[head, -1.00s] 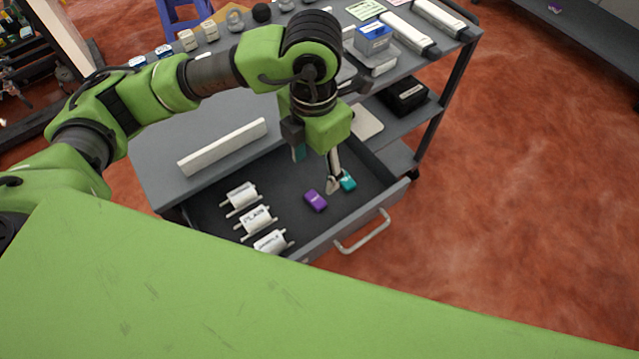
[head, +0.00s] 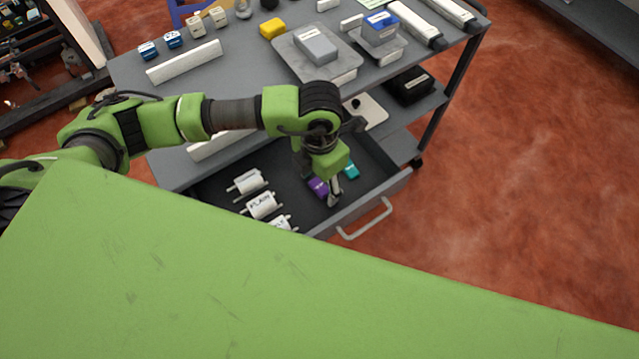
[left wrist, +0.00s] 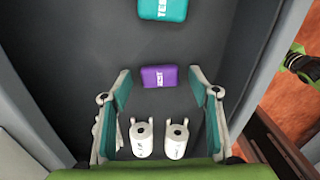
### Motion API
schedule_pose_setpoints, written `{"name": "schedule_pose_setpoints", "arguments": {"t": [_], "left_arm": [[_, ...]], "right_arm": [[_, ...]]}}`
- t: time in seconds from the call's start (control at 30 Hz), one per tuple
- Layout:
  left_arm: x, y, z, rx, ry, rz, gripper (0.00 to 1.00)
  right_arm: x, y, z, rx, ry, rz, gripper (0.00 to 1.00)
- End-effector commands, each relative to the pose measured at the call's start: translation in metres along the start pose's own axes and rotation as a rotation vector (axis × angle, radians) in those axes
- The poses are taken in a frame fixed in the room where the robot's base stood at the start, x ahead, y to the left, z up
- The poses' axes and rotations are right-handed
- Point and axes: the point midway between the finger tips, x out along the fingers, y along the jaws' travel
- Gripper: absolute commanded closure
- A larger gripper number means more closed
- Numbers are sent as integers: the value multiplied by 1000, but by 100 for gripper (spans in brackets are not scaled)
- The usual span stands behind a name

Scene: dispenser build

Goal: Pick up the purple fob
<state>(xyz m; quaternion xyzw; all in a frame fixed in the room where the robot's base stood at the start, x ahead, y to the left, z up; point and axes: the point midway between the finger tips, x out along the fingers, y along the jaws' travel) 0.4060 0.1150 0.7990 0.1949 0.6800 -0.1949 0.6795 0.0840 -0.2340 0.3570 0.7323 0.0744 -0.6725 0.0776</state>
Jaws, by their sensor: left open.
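The purple fob (head: 318,188) lies on the floor of the open drawer (head: 230,212). In the left wrist view the purple fob (left wrist: 159,77) lies just beyond and between the spread fingertips. My left gripper (head: 327,193) is down at the drawer, open and empty, and its finger partly hides the fob in the head view. In the left wrist view the open gripper (left wrist: 158,85) shows teal pads on both sides. My right gripper is out of view.
Several white labelled rolls (head: 262,205) lie in the drawer's left part. The drawer handle (head: 365,220) is at the front. The cart's top (head: 245,70) above carries a yellow block (head: 272,28), a grey box (head: 316,46) on a plate, and other items.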

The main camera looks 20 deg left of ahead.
Motion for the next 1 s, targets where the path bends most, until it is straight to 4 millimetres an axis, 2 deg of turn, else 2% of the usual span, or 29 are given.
{"name": "schedule_pose_setpoints", "arguments": {"t": [0.13,0.23,0.27,0.73,0.93,1.0], "left_arm": [[0,0,0,0,0,0,47],[0,0,0,0,-1,0,73],[0,0,0,0,-1,0,76],[-6,0,1,-1,-3,0,76],[-29,0,1,0,-5,1,76],[-40,-4,-5,2,-5,0,76]], "right_arm": [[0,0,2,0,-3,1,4],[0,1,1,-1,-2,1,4],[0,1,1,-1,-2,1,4],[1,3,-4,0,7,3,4],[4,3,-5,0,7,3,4],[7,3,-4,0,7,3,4]]}}
